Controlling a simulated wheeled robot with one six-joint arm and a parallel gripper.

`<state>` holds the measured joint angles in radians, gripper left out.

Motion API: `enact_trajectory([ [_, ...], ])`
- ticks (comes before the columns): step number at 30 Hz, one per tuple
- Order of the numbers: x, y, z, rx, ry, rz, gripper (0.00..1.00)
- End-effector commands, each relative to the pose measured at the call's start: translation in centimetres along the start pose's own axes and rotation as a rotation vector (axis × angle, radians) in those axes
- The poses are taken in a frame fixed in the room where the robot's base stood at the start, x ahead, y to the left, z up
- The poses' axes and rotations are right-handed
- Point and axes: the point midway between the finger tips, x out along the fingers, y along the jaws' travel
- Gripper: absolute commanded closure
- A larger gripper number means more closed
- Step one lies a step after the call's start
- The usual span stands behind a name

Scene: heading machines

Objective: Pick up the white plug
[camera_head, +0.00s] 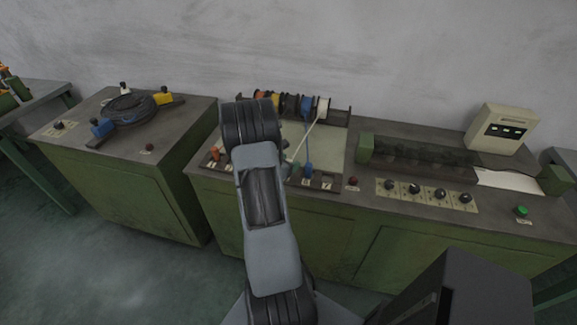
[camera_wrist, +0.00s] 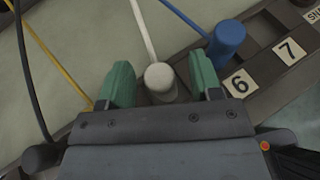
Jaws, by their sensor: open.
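The white plug (camera_wrist: 159,78) shows in the wrist view between the two green fingertips of my gripper (camera_wrist: 160,84). A white cord runs up from it. My gripper is open, with one finger on each side of the plug; I cannot tell whether either touches it. In the head view my arm covers most of the gripper and the plug, while the white cord (camera_head: 310,137) shows running up to a white spool (camera_head: 323,106).
A blue plug (camera_wrist: 228,38) stands just right of the right finger, by labels 6 and 7. A black plug (camera_wrist: 40,156) is at lower left. Yellow and black cords cross the panel. A row of coloured spools (camera_head: 285,104) stands behind.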

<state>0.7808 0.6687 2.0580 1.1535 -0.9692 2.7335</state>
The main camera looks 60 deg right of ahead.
Motion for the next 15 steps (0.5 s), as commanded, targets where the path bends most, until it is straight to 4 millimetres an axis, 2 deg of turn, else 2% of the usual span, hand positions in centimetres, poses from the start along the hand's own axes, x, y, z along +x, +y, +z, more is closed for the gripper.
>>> enact_trajectory([
  [7, 0.18, 0.01, 0.01, 0.001, 0.000, 0.000, 0.41],
  [15, 0.16, 0.01, 0.01, 0.000, -0.001, 0.000, 0.66],
])
